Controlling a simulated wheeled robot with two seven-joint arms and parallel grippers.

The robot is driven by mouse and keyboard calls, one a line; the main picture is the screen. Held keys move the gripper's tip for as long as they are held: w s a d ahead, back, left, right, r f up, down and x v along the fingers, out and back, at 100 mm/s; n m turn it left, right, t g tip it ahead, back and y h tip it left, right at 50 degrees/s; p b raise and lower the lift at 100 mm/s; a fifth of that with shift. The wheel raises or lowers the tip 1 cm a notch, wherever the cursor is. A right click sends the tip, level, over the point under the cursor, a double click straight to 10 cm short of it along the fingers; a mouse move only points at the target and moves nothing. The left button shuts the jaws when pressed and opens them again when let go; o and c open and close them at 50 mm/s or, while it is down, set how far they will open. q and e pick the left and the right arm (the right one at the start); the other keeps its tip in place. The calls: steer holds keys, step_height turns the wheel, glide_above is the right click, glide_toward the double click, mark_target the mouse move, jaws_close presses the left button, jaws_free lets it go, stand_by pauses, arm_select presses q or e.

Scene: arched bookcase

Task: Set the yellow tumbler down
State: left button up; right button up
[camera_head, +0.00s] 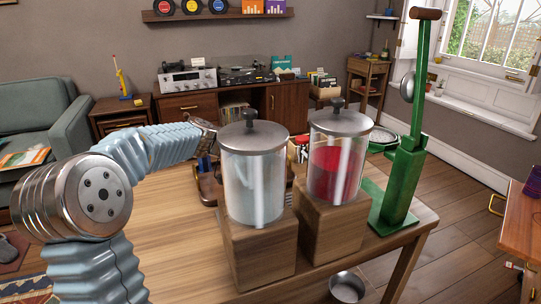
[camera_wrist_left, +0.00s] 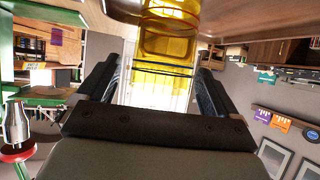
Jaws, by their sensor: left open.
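The yellow tumbler (camera_wrist_left: 168,45) is see-through and shows at the top middle of the left wrist view, where the picture is turned over. My left gripper (camera_wrist_left: 158,75) is open, with a dark finger on each side of the tumbler's yellow body. I cannot tell whether either finger touches it. The tumbler's end at the top edge meets or overlaps a brown wooden surface. In the head view my left gripper (camera_head: 207,128) is partly hidden behind the clear dispenser, and I cannot make out the tumbler there. My right gripper is in neither view.
A clear lidded dispenser (camera_head: 252,175) and a red-filled one (camera_head: 337,165) stand on wooden blocks on the table (camera_head: 175,240). A green lever press (camera_head: 405,170) stands to their right. A wooden caddy (camera_head: 207,187) stands behind. The table's left front is clear.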

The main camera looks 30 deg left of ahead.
arm_select(q)
steer(key=b+v, duration=0.1)
steer(key=v, duration=0.8)
steer(key=shift+s, duration=0.3)
